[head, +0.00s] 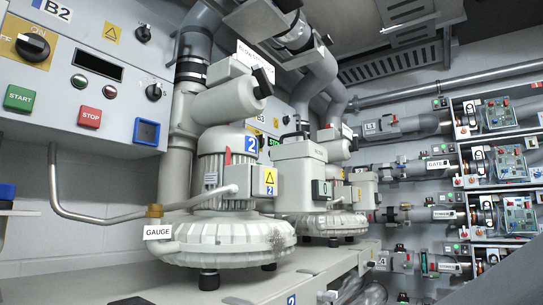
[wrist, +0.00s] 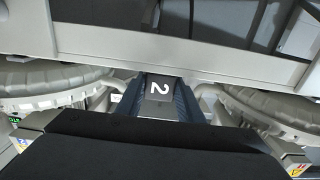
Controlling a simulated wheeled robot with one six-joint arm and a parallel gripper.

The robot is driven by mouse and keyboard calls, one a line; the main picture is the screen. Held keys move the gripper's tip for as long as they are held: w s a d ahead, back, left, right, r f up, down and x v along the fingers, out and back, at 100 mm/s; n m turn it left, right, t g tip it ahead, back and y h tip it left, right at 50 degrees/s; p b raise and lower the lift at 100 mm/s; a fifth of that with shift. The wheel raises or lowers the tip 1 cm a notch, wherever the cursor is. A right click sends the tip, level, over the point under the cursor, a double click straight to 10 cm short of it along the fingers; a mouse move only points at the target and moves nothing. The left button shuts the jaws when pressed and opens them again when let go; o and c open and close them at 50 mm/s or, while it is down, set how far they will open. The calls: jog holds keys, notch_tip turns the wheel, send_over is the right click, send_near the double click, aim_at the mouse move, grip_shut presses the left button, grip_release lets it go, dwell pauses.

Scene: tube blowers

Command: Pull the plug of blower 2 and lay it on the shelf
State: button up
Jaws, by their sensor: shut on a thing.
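Blower 2 (head: 225,160) is the large pale grey machine in the middle of the head view, with blue "2" labels on its motor and terminal box. In the wrist view, my gripper (wrist: 167,98) is shut on a grey block marked with a white "2" (wrist: 160,88), which looks like the plug. The dark fingers press on both its sides. The block is close to a pale bench edge (wrist: 115,49). I cannot tell whether it is seated in a socket or free. My gripper does not show clearly in the head view.
The pale bench (head: 190,287) carries the blowers. A gauge pipe with a GAUGE tag (head: 158,232) is at the left. A control panel (head: 75,75) stands behind. Pipes and shelves of circuit boards (head: 500,163) are at the right. Ribbed blower housings (wrist: 45,88) flank the gripper.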

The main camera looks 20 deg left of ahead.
jog(key=o, duration=1.4)
jog(key=shift+r, duration=0.1)
notch_tip(320, 180, up, 10)
jog(key=p, duration=0.8)
jog(key=shift+s, duration=0.1)
